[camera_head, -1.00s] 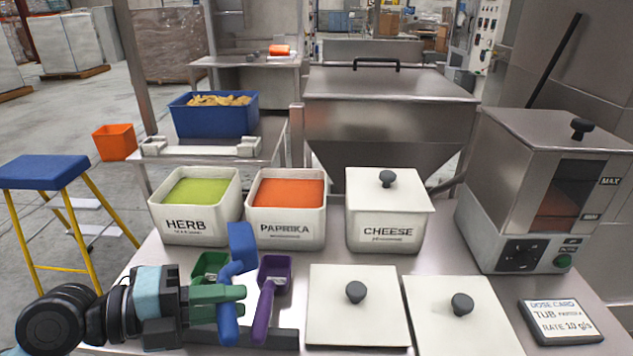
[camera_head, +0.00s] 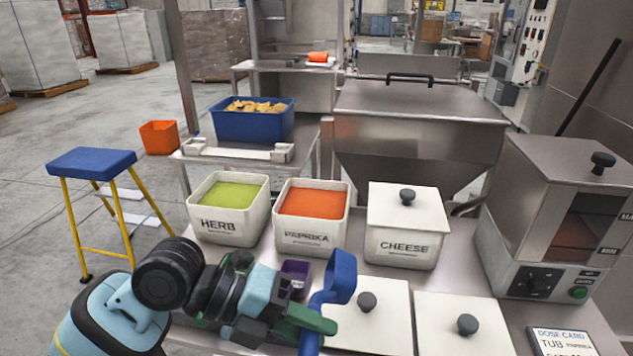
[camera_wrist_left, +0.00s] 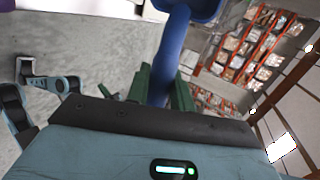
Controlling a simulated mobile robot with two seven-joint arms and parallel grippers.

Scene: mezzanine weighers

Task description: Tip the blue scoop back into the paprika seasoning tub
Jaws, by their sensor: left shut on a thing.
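The blue scoop (camera_head: 341,268) is in my left gripper (camera_head: 314,322), which is shut on its handle, with the scoop's bowl at the top. It also shows in the left wrist view (camera_wrist_left: 172,45), rising from between the green fingers. The scoop is in front of the paprika tub and apart from it. The open white PAPRIKA tub (camera_head: 311,238) holds orange-red seasoning up near its rim. Whether the scoop holds anything cannot be seen.
The open HERB tub (camera_head: 227,228) is left of the paprika tub, the lidded CHEESE tub (camera_head: 402,240) right. A purple scoop (camera_head: 296,271) is partly hidden behind my left gripper. Two white lids (camera_head: 385,320) lie on the steel table. A feeder machine (camera_head: 540,215) stands at right.

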